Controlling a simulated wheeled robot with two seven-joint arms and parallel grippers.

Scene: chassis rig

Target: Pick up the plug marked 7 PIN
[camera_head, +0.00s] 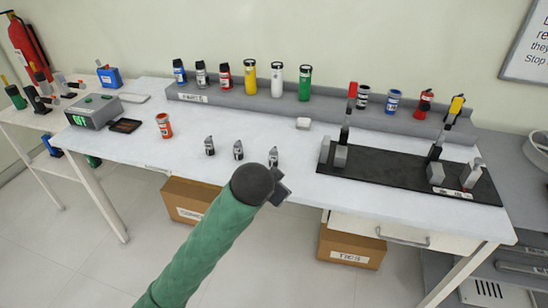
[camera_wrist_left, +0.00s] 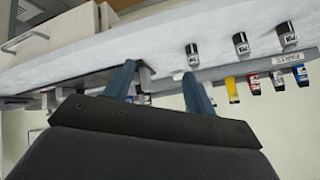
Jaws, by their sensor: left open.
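Three small dark-and-grey plugs stand in a row near the front edge of the white bench: a left plug (camera_head: 209,146), a middle plug (camera_head: 238,150) and a right plug (camera_head: 273,156). The left wrist view also shows three labelled plugs, at its left (camera_wrist_left: 192,55), middle (camera_wrist_left: 240,44) and right (camera_wrist_left: 287,34). Their labels are too small to read, so I cannot tell which is 7 PIN. My left gripper (camera_head: 281,187) is just in front of the right plug, partly hidden by my wrist. In the wrist view its two fingers (camera_wrist_left: 160,88) are apart and empty. My right gripper is not in view.
A black board with upright fixtures (camera_head: 400,178) lies on the bench to the right. A grey ledge (camera_head: 330,108) with several coloured containers runs along the back. An orange container (camera_head: 163,125) and a grey box (camera_head: 94,110) stand left. Clear bench lies behind the plugs.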

